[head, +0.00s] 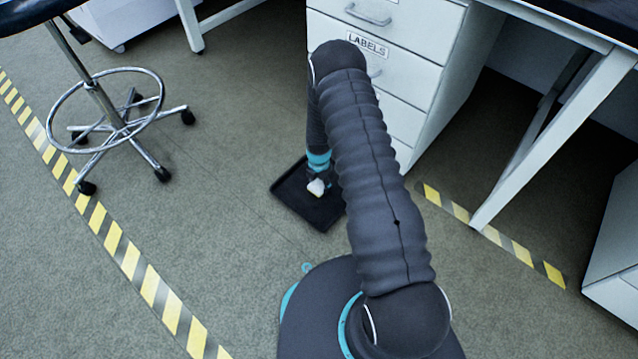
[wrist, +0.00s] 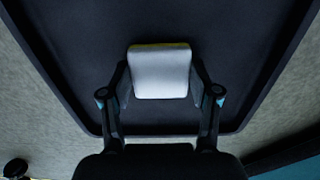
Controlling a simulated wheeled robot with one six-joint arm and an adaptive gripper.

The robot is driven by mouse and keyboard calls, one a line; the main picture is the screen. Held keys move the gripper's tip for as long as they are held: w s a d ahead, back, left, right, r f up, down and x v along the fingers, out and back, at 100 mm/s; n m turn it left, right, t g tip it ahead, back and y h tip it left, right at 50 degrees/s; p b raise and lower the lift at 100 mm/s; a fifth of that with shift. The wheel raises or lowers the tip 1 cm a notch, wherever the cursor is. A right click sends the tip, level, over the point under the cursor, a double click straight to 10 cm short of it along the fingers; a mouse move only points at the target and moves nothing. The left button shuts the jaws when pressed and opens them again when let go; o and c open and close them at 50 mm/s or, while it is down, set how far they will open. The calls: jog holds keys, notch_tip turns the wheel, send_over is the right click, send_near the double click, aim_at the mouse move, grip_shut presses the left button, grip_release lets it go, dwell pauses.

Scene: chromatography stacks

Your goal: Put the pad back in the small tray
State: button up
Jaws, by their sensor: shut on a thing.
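The pad (wrist: 160,75) is a small whitish block with a yellow edge along its far side. My gripper (wrist: 160,85) is shut on it, one finger on each side. The small tray (wrist: 235,40) is black with a raised rim and fills most of the wrist view behind the pad. In the head view the pad (head: 317,187) shows over the black tray (head: 300,207) on the floor, below my gripper. I cannot tell whether the pad touches the tray floor. My arm hides the tray's right part in the head view.
A white drawer cabinet (head: 430,45) marked LABELS stands just behind the tray. A stool (head: 115,125) with a ring and wheeled feet is at the left. Yellow-black floor tape (head: 130,262) runs along the left. A white table leg (head: 540,140) is at the right. Floor left of the tray is clear.

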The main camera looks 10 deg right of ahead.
jog(key=shift+f, duration=0.15)
jog(key=o, duration=0.9)
jog(key=shift+c, duration=0.2)
